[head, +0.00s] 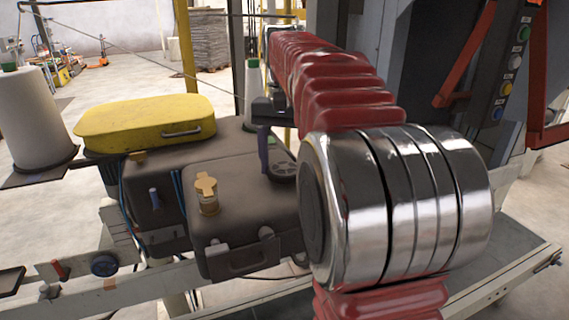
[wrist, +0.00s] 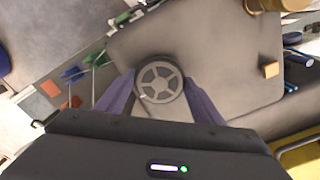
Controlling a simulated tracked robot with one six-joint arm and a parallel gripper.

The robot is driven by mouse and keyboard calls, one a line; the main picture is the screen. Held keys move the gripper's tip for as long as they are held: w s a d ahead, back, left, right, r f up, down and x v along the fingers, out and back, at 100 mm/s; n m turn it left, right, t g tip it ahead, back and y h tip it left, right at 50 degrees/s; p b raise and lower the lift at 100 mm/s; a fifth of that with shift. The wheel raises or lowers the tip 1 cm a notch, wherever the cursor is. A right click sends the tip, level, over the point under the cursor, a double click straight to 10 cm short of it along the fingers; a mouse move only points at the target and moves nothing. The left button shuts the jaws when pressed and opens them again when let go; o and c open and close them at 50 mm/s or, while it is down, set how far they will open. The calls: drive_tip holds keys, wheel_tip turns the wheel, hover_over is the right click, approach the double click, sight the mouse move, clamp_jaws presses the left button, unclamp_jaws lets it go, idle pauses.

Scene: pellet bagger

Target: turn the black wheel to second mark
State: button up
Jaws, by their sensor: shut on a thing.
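The black wheel (wrist: 160,83) shows in the wrist view as a small dark disc with a spoked grey face, on top of a dark grey case (wrist: 225,50). A small pale mark shows at its lower left rim; I cannot make out any numbered marks. My gripper (wrist: 159,77) has its purple fingers on both sides of the wheel, shut on its rim. In the head view the wheel (head: 284,170) is partly seen at the right end of the case (head: 250,190), with a purple finger of my gripper (head: 265,150) beside it. My arm hides part of that area.
A brass-coloured knob (head: 207,193) stands on the case left of the wheel. A yellow lid (head: 145,122) lies behind it, and a white spool (head: 32,118) stands at far left. A button panel (head: 511,75) is at upper right. A rail (head: 110,285) runs in front.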

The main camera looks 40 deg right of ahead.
sight(284, 168)
drive_tip(key=m, duration=0.3)
drive_tip(key=shift+m, duration=0.4)
drive_tip(key=m, duration=0.4)
drive_tip(key=o, duration=1)
drive_tip(key=shift+w, duration=0.1)
drive_tip(key=shift+o, duration=0.2)
drive_tip(key=shift+r, duration=0.1)
wheel_tip(284, 168, up, 14)
drive_tip(key=shift+f, duration=0.25)
idle(0.7)
